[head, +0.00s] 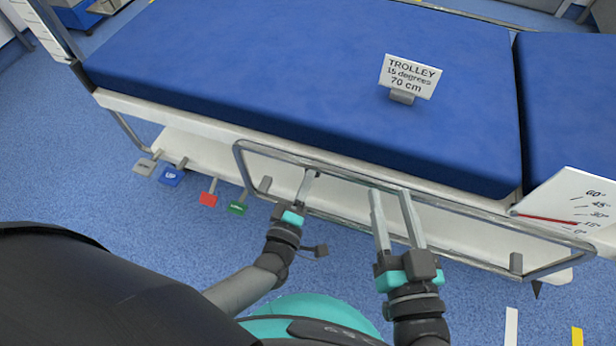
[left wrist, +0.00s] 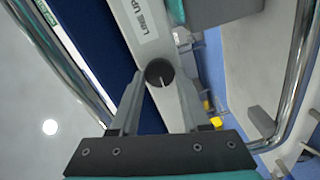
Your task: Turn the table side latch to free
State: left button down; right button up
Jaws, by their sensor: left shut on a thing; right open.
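The table's side has a looped metal side rail (head: 340,176) along its near long edge. The left wrist view shows a dark round knob with a pale line across it (left wrist: 159,72), which looks like the side latch, beside a pale strip marked "LINE UP" (left wrist: 146,24). My left gripper (head: 309,176) reaches up at the rail, and in the left wrist view its fingers are shut on the knob. In the head view the latch is hidden behind the gripper. My right gripper (head: 391,192) is open and empty, its fingers overlapping the upper rail in the picture.
The blue mattress (head: 290,80) bears a sign (head: 410,76) reading "TROLLEY 15 degrees 70 cm". Grey, blue, red (head: 208,199) and green (head: 238,207) pedals stick out low at the left. An angle scale (head: 575,208) stands at the right. Blue floor at the left is clear.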

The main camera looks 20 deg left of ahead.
dwell(0.5)
pick_arm(q)
jog(key=shift+c, duration=1.9)
grip_release()
jog(key=s+p, duration=0.3)
jog(key=s, duration=1.2)
jog(key=shift+a, duration=0.25)
pick_arm(e)
jog(key=d+f+g+h, duration=0.1)
jog(key=g, duration=0.1)
jog(key=d+f+g+h, duration=0.1)
jog(key=d+g, duration=0.1)
jog(key=d+f+g+h, duration=0.1)
jog(key=g, duration=0.1)
jog(key=shift+w+d+f+n, duration=0.1)
jog(key=shift+w+d+n, duration=0.05)
jog(key=shift+d+n, duration=0.25)
